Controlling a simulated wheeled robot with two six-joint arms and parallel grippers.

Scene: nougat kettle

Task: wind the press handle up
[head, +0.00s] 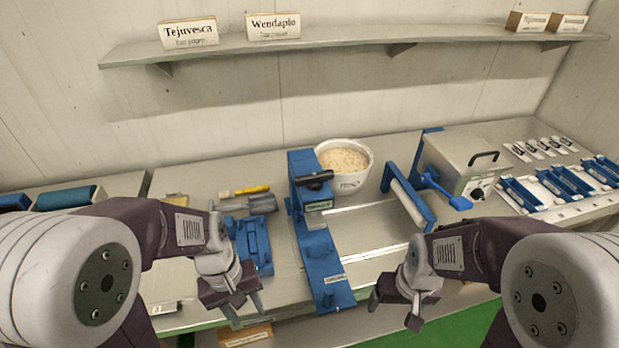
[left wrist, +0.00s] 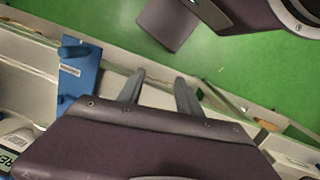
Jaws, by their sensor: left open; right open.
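A blue press (head: 320,250) stands in the middle of the bench, with a tall blue block at its back end. A black handle (head: 315,180) lies across the top of that block, beside the white bowl. My left gripper (head: 244,308) is open and empty near the bench's front edge, left of the press and well below the handle in the picture. It also shows open in the left wrist view (left wrist: 160,90), with a blue labelled part (left wrist: 78,72) to its left. My right gripper (head: 394,310) is open and empty, right of the press's front end. Neither gripper touches the handle.
A white bowl of pale grains (head: 343,165) stands right behind the handle. A blue fixture (head: 250,240), a scraper and a yellow-handled tool lie to the left. A metal box (head: 465,165) with a blue lever stands to the right. A shelf (head: 350,37) runs above the bench.

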